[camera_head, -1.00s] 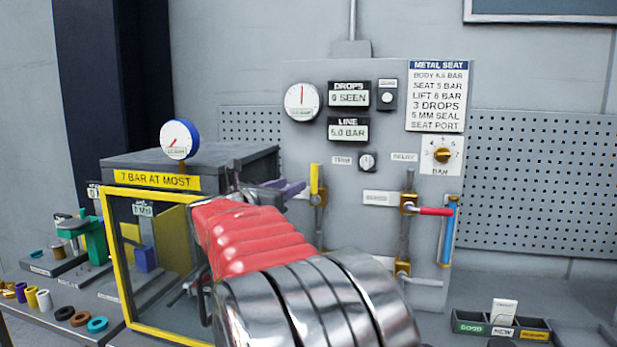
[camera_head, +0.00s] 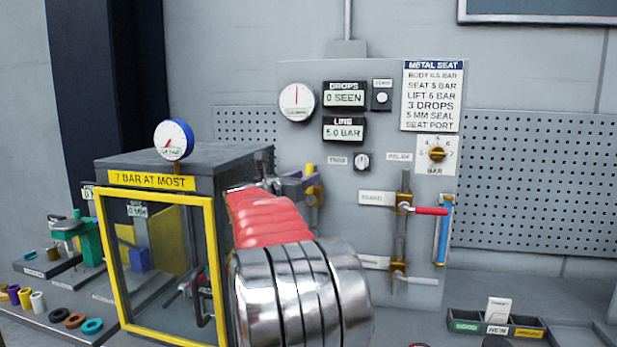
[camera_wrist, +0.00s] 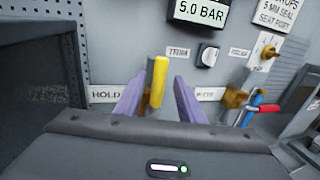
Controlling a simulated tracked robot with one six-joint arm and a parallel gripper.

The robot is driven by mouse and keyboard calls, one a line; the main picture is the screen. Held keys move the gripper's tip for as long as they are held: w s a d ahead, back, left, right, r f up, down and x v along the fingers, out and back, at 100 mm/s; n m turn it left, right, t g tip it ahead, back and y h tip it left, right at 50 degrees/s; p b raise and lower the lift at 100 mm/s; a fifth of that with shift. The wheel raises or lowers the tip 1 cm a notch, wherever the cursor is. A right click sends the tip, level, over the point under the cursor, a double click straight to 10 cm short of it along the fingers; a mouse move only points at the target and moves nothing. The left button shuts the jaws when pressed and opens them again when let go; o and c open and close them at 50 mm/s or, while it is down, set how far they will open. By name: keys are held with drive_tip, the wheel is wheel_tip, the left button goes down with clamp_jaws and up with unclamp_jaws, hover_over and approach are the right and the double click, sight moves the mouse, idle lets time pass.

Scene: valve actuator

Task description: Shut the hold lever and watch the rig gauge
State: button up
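The yellow hold lever (camera_wrist: 158,82) stands upright on the panel, with the label HOLD (camera_wrist: 105,93) beside it in the wrist view. My gripper (camera_wrist: 157,98) is open. Its two purple fingers lie on either side of the lever, with a gap showing on each side. In the head view, my gripper (camera_head: 300,183) partly covers the lever (camera_head: 310,170). A blue-rimmed gauge (camera_head: 174,139) stands on the grey box, and a white dial gauge (camera_head: 297,102) sits on the panel with its needle pointing up. I cannot tell which is the rig gauge.
The LINE display (camera_head: 344,131) reads 5.0 BAR and the DROPS display (camera_head: 344,98) reads 0 SEEN. A red-handled lever (camera_head: 431,211) is to the right. A yellow-framed guard door (camera_head: 215,270) fronts the box at left. A parts tray (camera_head: 467,320) stands at lower right.

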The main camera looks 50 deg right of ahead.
sight(310, 190)
drive_tip(key=shift+w+d, duration=0.15)
drive_tip(key=shift+d, duration=0.7)
drive_tip(key=shift+w+d, duration=0.1)
drive_tip(key=shift+d, duration=0.7)
drive_tip(key=shift+c, duration=0.5)
clamp_jaws()
